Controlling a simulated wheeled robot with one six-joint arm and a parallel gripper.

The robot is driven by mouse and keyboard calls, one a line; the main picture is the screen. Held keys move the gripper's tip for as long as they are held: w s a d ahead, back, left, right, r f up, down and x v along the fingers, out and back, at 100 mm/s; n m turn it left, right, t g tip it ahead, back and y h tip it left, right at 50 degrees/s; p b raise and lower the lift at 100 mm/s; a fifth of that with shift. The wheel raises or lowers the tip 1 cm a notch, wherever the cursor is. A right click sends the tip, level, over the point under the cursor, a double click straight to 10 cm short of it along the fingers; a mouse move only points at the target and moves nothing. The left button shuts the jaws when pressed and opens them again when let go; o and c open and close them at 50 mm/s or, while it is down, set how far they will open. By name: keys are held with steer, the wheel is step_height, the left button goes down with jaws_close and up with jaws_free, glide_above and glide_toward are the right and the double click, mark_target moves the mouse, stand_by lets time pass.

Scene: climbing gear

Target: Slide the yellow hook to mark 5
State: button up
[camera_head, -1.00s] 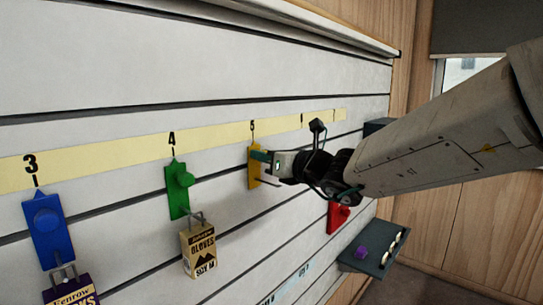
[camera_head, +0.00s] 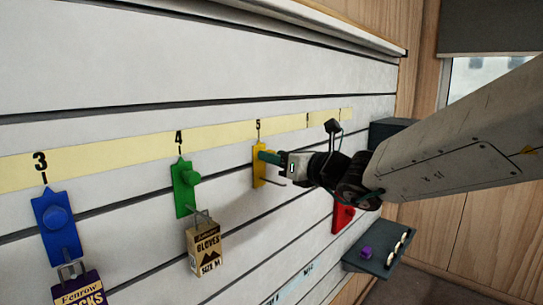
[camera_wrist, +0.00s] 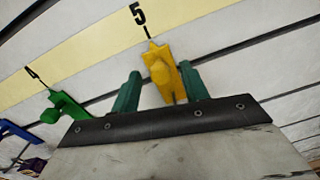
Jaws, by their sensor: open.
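The yellow hook (camera_head: 258,168) sits on the slatted wall with its pointed top directly under mark 5 (camera_head: 258,126) on the pale yellow strip. In the wrist view the yellow hook (camera_wrist: 161,72) stands between the two green fingers of my gripper (camera_wrist: 162,90), its tip at the tick below the 5. My gripper (camera_head: 270,158) is open around the hook's knob, with a gap visible on the left side and the right finger close to the hook. The hook carries no packet; its bare prong points out to the right.
A green hook (camera_head: 184,188) under mark 4 holds a gloves packet (camera_head: 206,249). A blue hook (camera_head: 57,226) under mark 3 holds a dark packet (camera_head: 80,291). A red hook (camera_head: 342,217) is right of my gripper. A dark shelf (camera_head: 372,252) carries a purple piece (camera_head: 366,251).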

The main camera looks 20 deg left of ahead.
steer(key=v, duration=0.5)
steer(key=shift+s+d, duration=0.1)
steer(key=shift+d, duration=0.05)
steer(key=s+d+f+n+g+h, duration=0.3)
steer(key=s+d+f+n+g, duration=0.15)
steer(key=s+n, duration=0.4)
steer(key=s+d+f+n+g+h, duration=0.2)
steer(key=s+d+f+n+g, duration=0.25)
steer(key=s+d+n, duration=0.35)
steer(key=s+d+f+n+t+h, duration=0.1)
steer(key=s+d+f+n+h, duration=0.1)
steer(key=d, duration=0.9)
steer(key=s+d+f+n+t+h, duration=0.1)
steer(key=s+d+h, duration=0.4)
steer(key=d, duration=0.5)
steer(key=s+d+f+n+t+h, duration=0.1)
steer(key=s+d+f+n+h, duration=0.2)
steer(key=d, duration=0.8)
steer(key=shift+s+d+n+t+h, duration=0.25)
steer(key=shift+d+n+t+h, duration=0.1)
steer(key=shift+n+h, duration=0.5)
